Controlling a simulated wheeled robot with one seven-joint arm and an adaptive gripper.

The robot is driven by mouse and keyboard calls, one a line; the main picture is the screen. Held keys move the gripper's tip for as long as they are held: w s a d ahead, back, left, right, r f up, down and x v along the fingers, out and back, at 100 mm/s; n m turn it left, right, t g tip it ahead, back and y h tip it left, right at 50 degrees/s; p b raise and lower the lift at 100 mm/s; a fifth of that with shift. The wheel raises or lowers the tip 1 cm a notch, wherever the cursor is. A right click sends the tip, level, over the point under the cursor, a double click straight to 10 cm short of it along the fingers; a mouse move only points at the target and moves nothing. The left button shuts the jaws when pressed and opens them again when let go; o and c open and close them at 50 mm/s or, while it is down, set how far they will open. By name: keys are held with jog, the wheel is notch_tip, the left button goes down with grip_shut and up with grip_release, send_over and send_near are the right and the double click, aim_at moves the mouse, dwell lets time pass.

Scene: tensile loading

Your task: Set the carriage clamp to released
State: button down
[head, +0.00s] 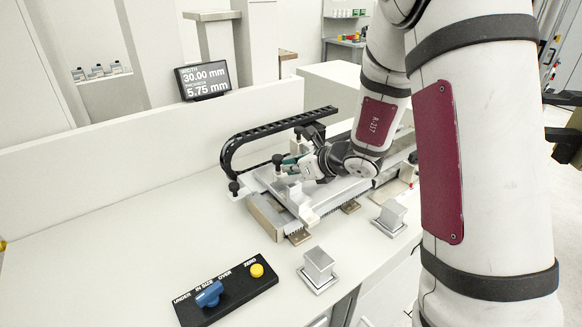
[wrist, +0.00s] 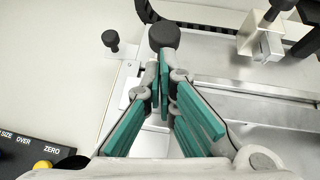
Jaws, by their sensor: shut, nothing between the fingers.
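The metal carriage (head: 318,190) sits on the bench fixture, with several black knobs on it. My gripper (head: 284,166) is over the carriage, its green-padded fingers shut and empty. In the wrist view the fingertips (wrist: 161,62) point at a large round black knob (wrist: 164,36), right at or just short of it; I cannot tell if they touch. This knob (head: 277,159) also shows in the head view. A smaller black knob (wrist: 110,38) stands to the left on a thin stem. No label marks the clamp, and its setting cannot be read.
A black cable chain (head: 262,127) arches behind the carriage. A panel (head: 226,296) with a blue selector and yellow ZERO button lies in front. Two metal blocks (head: 318,264) (head: 390,216) stand at the front edge. A display (head: 203,80) reads 30.00 mm and 5.75 mm.

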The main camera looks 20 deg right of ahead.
aim_at(282, 159)
jog(key=shift+w, duration=0.1)
jog(key=w+b, duration=0.1)
jog(key=w+a+b, duration=0.1)
jog(key=w, duration=0.1)
jog(key=shift+w+a+f, duration=0.1)
jog(key=shift+w, duration=0.15)
dwell(0.3)
jog(key=shift+s, duration=0.1)
